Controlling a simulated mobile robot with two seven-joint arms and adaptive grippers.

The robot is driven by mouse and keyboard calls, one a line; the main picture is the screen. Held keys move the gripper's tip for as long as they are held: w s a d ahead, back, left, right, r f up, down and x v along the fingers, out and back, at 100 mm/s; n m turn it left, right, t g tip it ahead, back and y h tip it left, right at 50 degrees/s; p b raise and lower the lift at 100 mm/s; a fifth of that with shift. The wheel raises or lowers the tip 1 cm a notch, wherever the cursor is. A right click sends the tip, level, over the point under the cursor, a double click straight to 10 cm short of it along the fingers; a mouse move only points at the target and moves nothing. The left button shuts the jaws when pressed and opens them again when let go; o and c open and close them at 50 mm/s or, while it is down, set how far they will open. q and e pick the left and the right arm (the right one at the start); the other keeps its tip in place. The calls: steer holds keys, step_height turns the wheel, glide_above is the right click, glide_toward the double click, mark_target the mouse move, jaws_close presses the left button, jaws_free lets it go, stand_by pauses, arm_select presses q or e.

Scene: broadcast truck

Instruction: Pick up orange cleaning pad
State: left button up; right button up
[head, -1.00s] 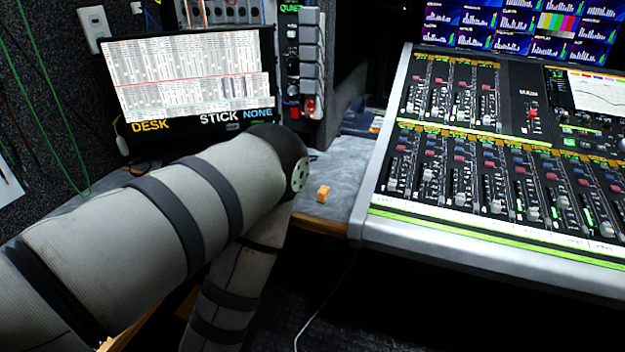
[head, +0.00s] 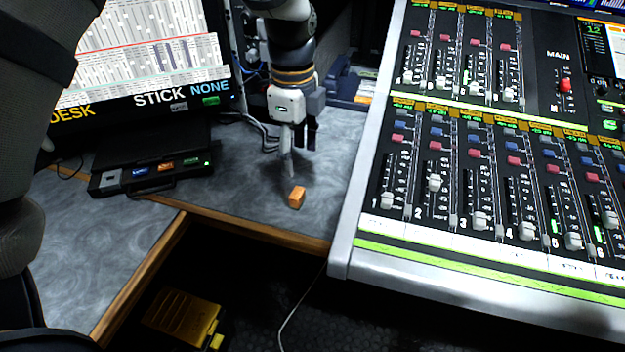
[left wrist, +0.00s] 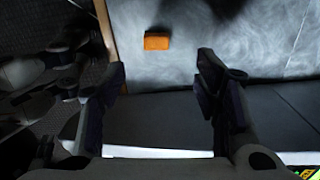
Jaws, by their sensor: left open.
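The orange cleaning pad (head: 296,197) is a small block on the grey desk (head: 262,215), close to its wooden front edge. It also shows in the left wrist view (left wrist: 157,41), flat on the desk top and apart from both fingers. My left gripper (head: 299,152) points down just behind the pad in the head view. In the left wrist view, the open fingers (left wrist: 162,72) are spread on either side of an empty gap, with the pad beyond their tips. My right gripper is not in view.
A mixing console (head: 352,225) stands close on the right of the pad. A black button box (head: 150,172) and a monitor (head: 140,50) are on the left. Cables lie behind the gripper. A yellow case (head: 183,315) is below the desk. The desk around the pad is clear.

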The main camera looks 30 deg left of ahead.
arm_select(q)
glide_above(297, 192)
steer(key=f, duration=0.2)
steer(key=s+f, duration=0.1)
steer(key=f, duration=0.1)
steer(key=shift+f, duration=0.15)
steer(key=f, duration=0.4)
steer(key=w+f+b, duration=0.1)
steer(key=f, duration=0.1)
steer(key=shift+f, duration=0.4)
steer(key=c, duration=1.2)
